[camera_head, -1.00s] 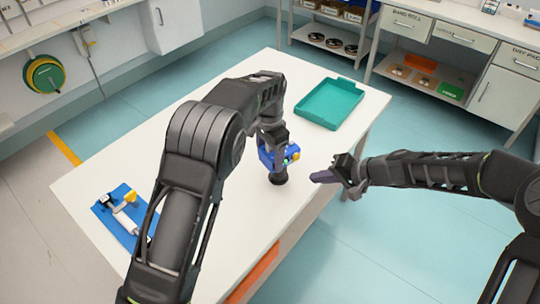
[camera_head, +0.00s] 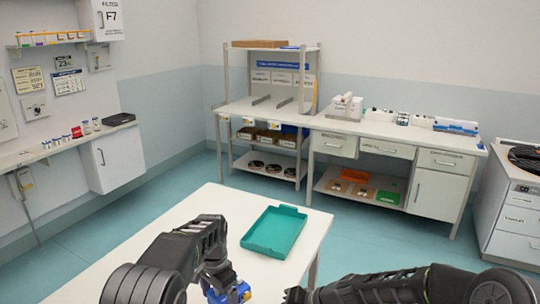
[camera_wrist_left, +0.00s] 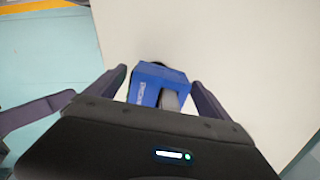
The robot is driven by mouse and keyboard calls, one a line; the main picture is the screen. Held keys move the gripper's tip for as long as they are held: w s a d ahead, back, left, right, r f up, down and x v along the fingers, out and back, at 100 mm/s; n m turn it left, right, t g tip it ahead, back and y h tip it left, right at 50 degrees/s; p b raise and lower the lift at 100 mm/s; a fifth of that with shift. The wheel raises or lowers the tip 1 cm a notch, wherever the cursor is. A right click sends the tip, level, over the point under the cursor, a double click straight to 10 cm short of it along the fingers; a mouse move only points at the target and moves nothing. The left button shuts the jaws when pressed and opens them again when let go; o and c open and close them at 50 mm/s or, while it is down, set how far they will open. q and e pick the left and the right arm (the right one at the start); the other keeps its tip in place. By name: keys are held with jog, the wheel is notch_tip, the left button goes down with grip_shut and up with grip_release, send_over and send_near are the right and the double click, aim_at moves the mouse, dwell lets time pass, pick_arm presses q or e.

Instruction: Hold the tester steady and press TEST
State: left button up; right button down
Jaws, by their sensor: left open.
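The blue tester (camera_head: 233,292) shows at the bottom edge of the head view, cut off by the frame. In the left wrist view the blue tester (camera_wrist_left: 150,80) sits between the two spread fingers of my left gripper (camera_wrist_left: 160,88), with a visible gap on the right side. A grey part is on its near face, and the TEST button cannot be made out. My right gripper (camera_head: 296,294) is at the bottom edge of the head view, right of the tester and apart from it; its fingers are mostly cut off.
A teal tray (camera_head: 274,232) lies on the white table (camera_head: 203,200) behind the tester. Shelves and a workbench (camera_head: 390,130) with drawers stand along the far wall. A wall counter (camera_head: 60,147) with small bottles is at left. Teal floor is clear between them.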

pick_arm(q)
notch_tip(320, 180, up, 12)
dwell(0.7)
